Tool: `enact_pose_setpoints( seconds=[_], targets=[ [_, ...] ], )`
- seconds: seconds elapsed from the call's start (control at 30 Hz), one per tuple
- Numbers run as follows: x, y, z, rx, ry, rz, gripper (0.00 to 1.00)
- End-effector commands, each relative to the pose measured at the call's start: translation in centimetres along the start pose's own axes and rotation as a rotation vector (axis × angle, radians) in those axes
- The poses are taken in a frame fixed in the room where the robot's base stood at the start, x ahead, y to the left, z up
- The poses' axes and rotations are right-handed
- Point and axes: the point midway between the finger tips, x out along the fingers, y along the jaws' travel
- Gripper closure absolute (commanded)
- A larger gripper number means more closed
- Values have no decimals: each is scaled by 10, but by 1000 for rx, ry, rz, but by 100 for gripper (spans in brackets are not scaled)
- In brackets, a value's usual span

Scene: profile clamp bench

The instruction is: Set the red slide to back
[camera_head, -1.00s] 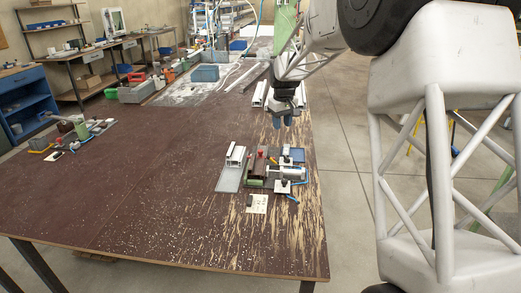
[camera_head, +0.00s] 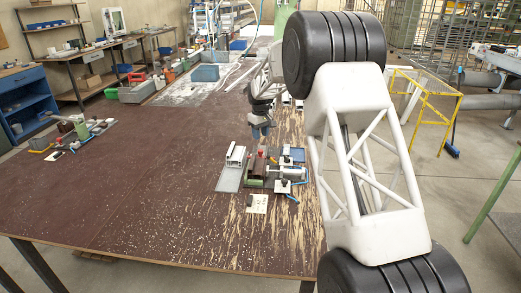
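The clamp fixture (camera_head: 256,183) stands on the brown table near its right edge. It has a grey plate with a pale profile piece, a dark reddish-brown block, a silver cylinder and a blue part. A small red piece (camera_head: 262,150) shows at the top of the block, probably the red slide; its setting is too small to read. My gripper (camera_head: 260,133) points down, with bluish fingertips above and just behind the red piece. It looks apart from the fixture. Whether its fingers are open or shut is too small to tell.
A paper label (camera_head: 257,204) lies in front of the fixture. A second fixture (camera_head: 82,132) sits at the table's far left. Grey bins (camera_head: 206,73) and other parts stand at the back. The table's middle and front left are clear.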

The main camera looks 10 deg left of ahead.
Motion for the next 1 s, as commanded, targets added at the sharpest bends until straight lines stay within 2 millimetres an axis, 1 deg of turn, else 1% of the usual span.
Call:
enact_pose_setpoints(
  seconds=[0.27, 0.43, 0.57, 0.9, 1.0],
  targets=[
    [1, 0, 0, 0, 0, 0, 62],
    [9, 0, 0, 1, 0, 0, 62],
    [21, 0, 0, 1, -1, 0, 62],
    [61, 0, 0, 1, 0, 0, 62],
    [69, 0, 0, 1, 0, 0, 62]
  ],
)
